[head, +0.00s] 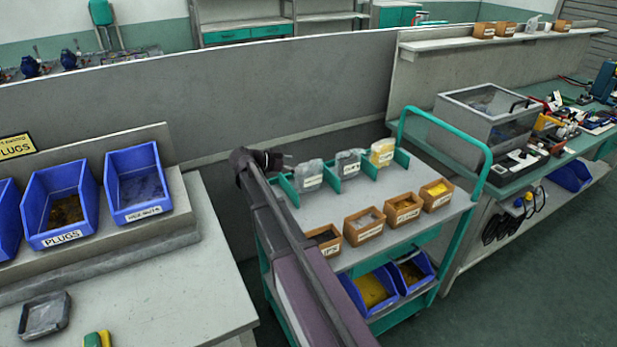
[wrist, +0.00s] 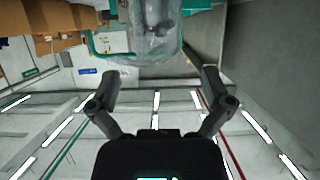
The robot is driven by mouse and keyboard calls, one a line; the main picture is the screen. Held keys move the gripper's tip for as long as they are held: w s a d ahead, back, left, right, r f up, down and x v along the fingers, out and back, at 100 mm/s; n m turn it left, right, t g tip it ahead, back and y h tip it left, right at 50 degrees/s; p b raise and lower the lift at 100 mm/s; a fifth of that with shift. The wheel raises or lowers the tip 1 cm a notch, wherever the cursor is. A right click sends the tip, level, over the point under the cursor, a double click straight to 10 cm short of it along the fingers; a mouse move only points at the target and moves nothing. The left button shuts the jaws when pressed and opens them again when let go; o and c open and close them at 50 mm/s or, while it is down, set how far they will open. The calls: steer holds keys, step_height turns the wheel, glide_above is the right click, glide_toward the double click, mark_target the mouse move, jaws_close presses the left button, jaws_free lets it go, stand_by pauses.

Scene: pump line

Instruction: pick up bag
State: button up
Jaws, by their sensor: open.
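Three clear bags stand in a row between teal dividers at the back of the cart's top: a left bag with grey contents (head: 309,175), a middle bag with grey contents (head: 348,163), and a right bag with yellow contents (head: 382,153). My gripper (head: 281,160) is at the left end of this row, just left of the left bag. In the wrist view my gripper (wrist: 160,76) has its two fingers spread with nothing between them. A clear bag (wrist: 150,38) with grey contents appears ahead of the fingertips, apart from them, its upper part cut off by the frame.
The cart (head: 330,218) carries several labelled brown boxes (head: 364,226) along its front, blue bins (head: 370,288) below, and a teal handle (head: 488,170) at right. A grey partition (head: 290,90) stands behind. Workbenches flank the cart; the left one holds blue bins (head: 138,183).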

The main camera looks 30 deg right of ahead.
mark_target(308, 165)
steer(key=b+x, duration=0.1)
steer(key=x, duration=0.2)
steer(key=shift+s+d+f, duration=0.1)
steer(key=shift+s+d, duration=0.1)
steer(key=shift+b+x, duration=0.35)
steer(key=shift+x, duration=0.45)
steer(key=c, duration=1.1)
